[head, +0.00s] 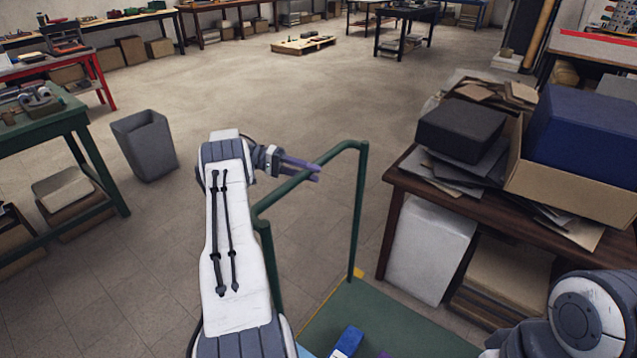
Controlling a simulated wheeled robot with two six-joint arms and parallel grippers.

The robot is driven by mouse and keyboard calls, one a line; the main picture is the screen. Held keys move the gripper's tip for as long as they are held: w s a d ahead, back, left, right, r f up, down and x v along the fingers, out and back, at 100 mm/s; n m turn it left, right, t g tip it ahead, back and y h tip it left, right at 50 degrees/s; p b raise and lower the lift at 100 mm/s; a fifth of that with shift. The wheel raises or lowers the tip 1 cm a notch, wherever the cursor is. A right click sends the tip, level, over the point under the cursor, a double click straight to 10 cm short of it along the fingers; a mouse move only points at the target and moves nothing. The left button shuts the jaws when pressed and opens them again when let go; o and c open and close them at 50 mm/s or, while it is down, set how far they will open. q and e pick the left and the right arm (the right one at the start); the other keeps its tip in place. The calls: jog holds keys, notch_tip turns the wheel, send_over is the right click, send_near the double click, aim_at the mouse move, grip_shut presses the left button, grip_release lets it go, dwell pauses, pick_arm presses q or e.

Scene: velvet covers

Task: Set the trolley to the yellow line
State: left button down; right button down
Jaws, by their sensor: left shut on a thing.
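The trolley has a green tube handle (361,190) and a flat green deck (390,322), cut off by the bottom edge. My left gripper (318,172) has purple fingers and is shut on the handle's top rail. A blue item with a white part (347,341) lies on the deck. A thin yellow strip (324,299) runs along the deck's left edge, with a yellow patch (357,272) at its far corner. I cannot tell whether this yellow is on the floor or on the trolley. My right arm shows at the lower right; its gripper is not clearly visible.
A brown table (391,177) with papers, a dark box (461,131) and a blue box (585,135) stands close on the right. A grey bin (145,146) and a green bench (70,118) are on the left. The floor ahead is open up to a low pallet (303,44).

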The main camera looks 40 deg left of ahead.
pick_arm(q)
jog(key=shift+s+a+f, duration=0.1)
jog(key=shift+s+f, duration=0.1)
jog(key=shift+f, duration=0.3)
jog(key=c, duration=0.6)
grip_release()
jog(key=shift+a, duration=0.15)
jog(key=shift+r, duration=0.15)
